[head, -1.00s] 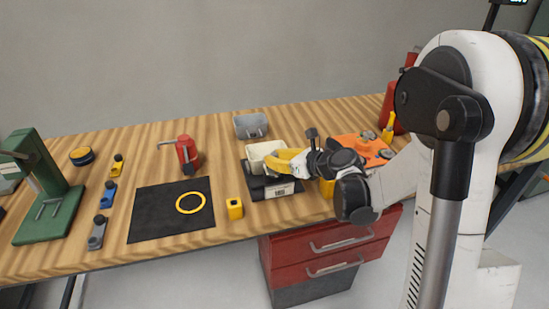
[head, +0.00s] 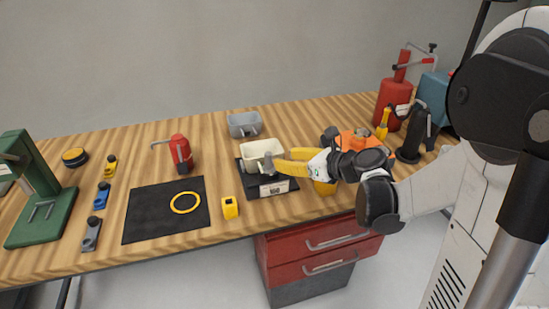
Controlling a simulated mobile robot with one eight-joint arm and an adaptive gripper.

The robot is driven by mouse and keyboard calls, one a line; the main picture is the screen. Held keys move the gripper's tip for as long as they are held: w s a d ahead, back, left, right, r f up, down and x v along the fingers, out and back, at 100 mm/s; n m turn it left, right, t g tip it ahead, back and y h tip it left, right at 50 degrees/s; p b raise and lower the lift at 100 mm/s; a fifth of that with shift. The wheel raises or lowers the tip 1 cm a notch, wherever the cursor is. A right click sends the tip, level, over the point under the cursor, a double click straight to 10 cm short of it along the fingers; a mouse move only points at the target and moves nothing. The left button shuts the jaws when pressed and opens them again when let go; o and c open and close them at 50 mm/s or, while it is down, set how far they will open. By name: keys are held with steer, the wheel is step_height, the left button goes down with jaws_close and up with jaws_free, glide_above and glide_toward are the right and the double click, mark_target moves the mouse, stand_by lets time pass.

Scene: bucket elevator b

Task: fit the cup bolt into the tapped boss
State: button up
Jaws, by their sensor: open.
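A white bucket (head: 262,151), open at the top, stands on a black labelled base (head: 270,189) at the middle of the bench. My gripper (head: 272,166) comes in from the right with its yellow fingers at the bucket's right front side. It is open, and I cannot tell whether it touches the bucket. A small grey piece shows at the fingertips; I cannot tell whether it is a bolt or part of the finger. I cannot make out the cup bolt or the tapped boss, which are too small or hidden by the fingers.
A grey bin (head: 244,124) stands behind the bucket. A yellow block (head: 229,208) and a black mat with a yellow ring (head: 186,202) lie left. A red oil can (head: 180,152) stands farther back. An orange item (head: 357,139) and red cylinder (head: 393,95) are right.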

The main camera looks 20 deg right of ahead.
steer(key=v, duration=0.4)
steer(key=shift+s, duration=0.15)
steer(key=s+a+n+g+h, duration=0.35)
steer(key=s+a+n, duration=0.5)
steer(key=n, duration=0.65)
steer(key=s+d+n+g+h, duration=0.1)
steer(key=s+d+n+h, duration=0.1)
steer(key=s+n, duration=0.9)
steer(key=n+h, duration=0.1)
steer(key=n, duration=0.3)
steer(key=shift+s+d, duration=0.2)
steer(key=shift+d, duration=0.2)
